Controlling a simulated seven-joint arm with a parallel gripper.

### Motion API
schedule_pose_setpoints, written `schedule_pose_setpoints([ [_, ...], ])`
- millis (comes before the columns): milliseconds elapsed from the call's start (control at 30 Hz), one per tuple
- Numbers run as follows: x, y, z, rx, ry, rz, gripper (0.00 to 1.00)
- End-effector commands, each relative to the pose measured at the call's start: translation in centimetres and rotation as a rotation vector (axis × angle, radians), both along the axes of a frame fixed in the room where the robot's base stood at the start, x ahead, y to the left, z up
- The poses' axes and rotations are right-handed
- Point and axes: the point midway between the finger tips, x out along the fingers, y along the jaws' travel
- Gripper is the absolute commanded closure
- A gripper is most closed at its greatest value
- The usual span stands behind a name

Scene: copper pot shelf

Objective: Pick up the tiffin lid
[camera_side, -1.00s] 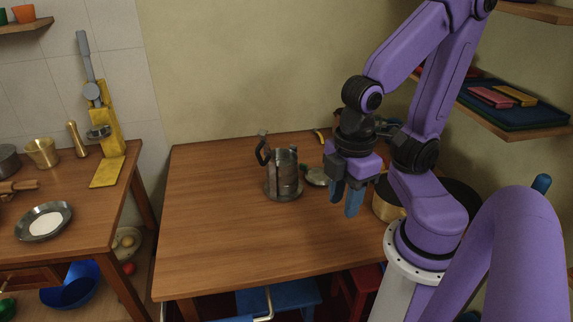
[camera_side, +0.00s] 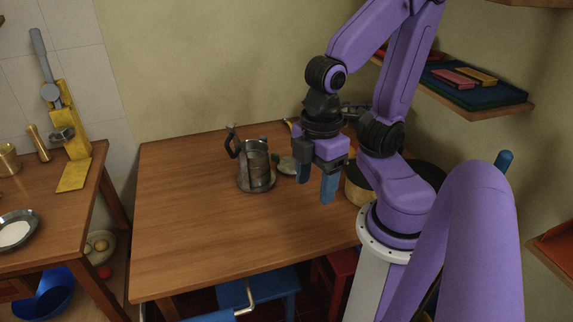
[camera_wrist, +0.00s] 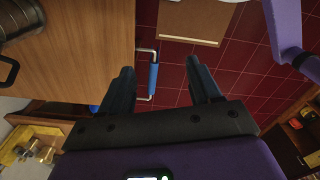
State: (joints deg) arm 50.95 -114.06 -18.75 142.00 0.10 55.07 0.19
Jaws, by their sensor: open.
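A grey metal tiffin carrier (camera_side: 257,168) with a dark handle stands upright on the wooden table (camera_side: 190,215), with a round plate-like base. Part of a grey metal cylinder also shows in the top left corner of the wrist view (camera_wrist: 18,18). A small round greyish piece (camera_side: 287,166) lies just right of the carrier; I cannot tell whether it is the tiffin lid. My gripper (camera_side: 315,193) points down to the right of the carrier, open and empty, with its blue fingers apart. The open fingers also show in the wrist view (camera_wrist: 160,66), with floor between them.
A brass pot (camera_side: 357,190) stands close right of my gripper, partly hidden. A blue stool (camera_side: 258,288) and a red stool (camera_side: 340,272) are below the table's front edge. A wall shelf (camera_side: 470,112) is at the right. The left and front tabletop is clear.

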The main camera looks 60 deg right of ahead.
Motion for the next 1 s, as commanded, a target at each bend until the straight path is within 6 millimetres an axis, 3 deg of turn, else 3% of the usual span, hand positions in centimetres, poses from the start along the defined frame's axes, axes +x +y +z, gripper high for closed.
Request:
schedule_pose_setpoints([
  [200, 0.0, 0.1, 4.5, 0.009, -0.005, 0.002, 0.37],
  [467, 5.2, 1.0, 5.5, -0.007, -0.003, 0.046, 0.37],
  [633, 10.2, 0.7, 6.4, -0.013, -0.005, 0.089, 0.37],
  [767, 14.9, -0.6, 7.0, -0.018, -0.006, 0.131, 0.37],
  [1000, 23.2, -6.0, 7.4, -0.025, -0.004, 0.212, 0.37],
])
